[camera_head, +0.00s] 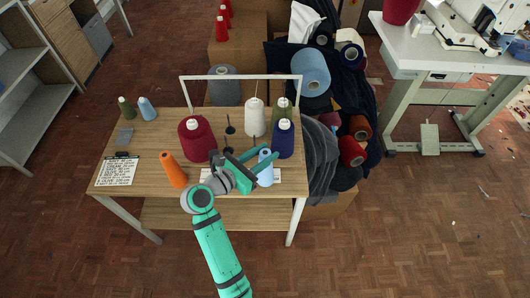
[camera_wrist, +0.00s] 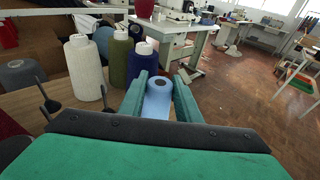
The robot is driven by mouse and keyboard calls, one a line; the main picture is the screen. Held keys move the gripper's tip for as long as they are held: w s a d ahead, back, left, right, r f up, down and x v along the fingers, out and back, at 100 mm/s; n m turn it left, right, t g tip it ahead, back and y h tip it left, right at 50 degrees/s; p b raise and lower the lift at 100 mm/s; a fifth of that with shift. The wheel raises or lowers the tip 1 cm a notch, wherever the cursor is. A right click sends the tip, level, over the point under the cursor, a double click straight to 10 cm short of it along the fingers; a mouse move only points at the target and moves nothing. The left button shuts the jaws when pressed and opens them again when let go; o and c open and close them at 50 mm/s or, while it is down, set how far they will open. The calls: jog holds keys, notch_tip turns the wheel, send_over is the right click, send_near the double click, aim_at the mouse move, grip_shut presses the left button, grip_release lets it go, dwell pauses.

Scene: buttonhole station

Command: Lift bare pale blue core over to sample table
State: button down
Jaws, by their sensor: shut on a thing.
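My gripper (camera_head: 262,168) has its green fingers shut around a pale blue core (camera_head: 266,176) near the right front of the wooden table. In the wrist view the core (camera_wrist: 158,103) stands upright between the two fingers, its round top with a dark hole showing. Its lower part is hidden in that view, and I cannot tell whether its base touches the surface. Another small pale blue cone (camera_head: 147,109) stands at the table's back left, beside a small olive one (camera_head: 126,108). I cannot tell which surface is the sample table.
A navy cone (camera_head: 283,140), a cream cone (camera_head: 254,118) and a dark red cone (camera_head: 196,142) stand close behind my gripper. A white frame (camera_head: 240,77) spans the table's back. A sewing table (camera_head: 430,52) stands back right.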

jog(key=shift+f, duration=0.3)
jog(key=c, duration=1.2)
grip_release()
jog(key=v, duration=1)
jog(key=shift+s+a, duration=0.25)
jog(key=shift+s, duration=0.1)
